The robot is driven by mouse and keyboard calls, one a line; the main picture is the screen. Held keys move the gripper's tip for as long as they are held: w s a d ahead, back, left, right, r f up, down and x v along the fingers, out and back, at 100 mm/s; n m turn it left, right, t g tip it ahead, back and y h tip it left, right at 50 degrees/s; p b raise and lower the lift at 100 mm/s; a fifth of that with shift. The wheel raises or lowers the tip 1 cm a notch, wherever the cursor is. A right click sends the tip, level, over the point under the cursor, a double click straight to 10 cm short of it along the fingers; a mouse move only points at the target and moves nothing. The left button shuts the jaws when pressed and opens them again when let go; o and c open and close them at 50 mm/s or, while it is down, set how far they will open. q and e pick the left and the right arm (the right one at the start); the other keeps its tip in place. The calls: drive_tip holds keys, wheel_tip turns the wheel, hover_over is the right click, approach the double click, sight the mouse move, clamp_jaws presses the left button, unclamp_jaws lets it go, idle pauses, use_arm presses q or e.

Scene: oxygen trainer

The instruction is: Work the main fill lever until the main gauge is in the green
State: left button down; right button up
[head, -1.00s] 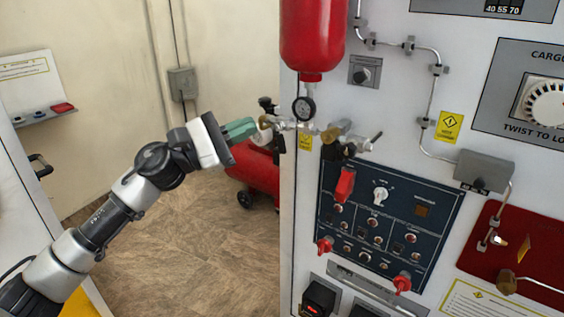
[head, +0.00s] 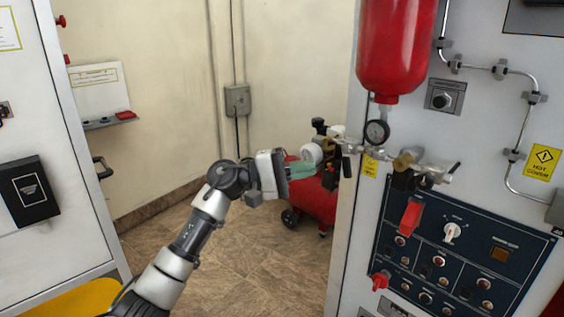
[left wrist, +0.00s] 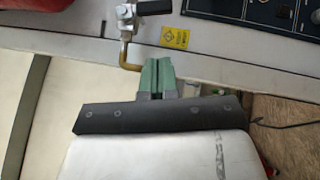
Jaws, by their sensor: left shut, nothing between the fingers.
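My left gripper (head: 303,169) has shut green fingertips with nothing between them. In the head view it is just below and left of a white round fitting and a brass-and-black valve (head: 331,172) at the panel's left edge. The left wrist view shows the shut fingertips (left wrist: 157,73) close beside a bent brass pipe (left wrist: 124,52); contact is unclear. Above them is a black lever handle (left wrist: 154,7) on a silver valve, perhaps the main fill lever. A small round gauge (head: 377,132) hangs under the red cylinder; its reading is too small to tell. My right gripper is not in view.
The red cylinder (head: 396,45) hangs above the pipework. A dark blue control panel (head: 465,262) with a red switch (head: 410,217) lies below right. A red tank (head: 313,200) stands on the floor behind my gripper. The floor at the middle is open.

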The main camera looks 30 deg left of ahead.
sight(346, 161)
use_arm(q)
drive_tip(key=d+p, duration=0.1)
drive_tip(key=d, duration=0.2)
drive_tip(key=d+r+p, duration=0.1)
drive_tip(key=d, duration=0.1)
drive_tip(key=shift+s+r+p, duration=0.1)
drive_tip(key=shift+s+p, duration=0.25)
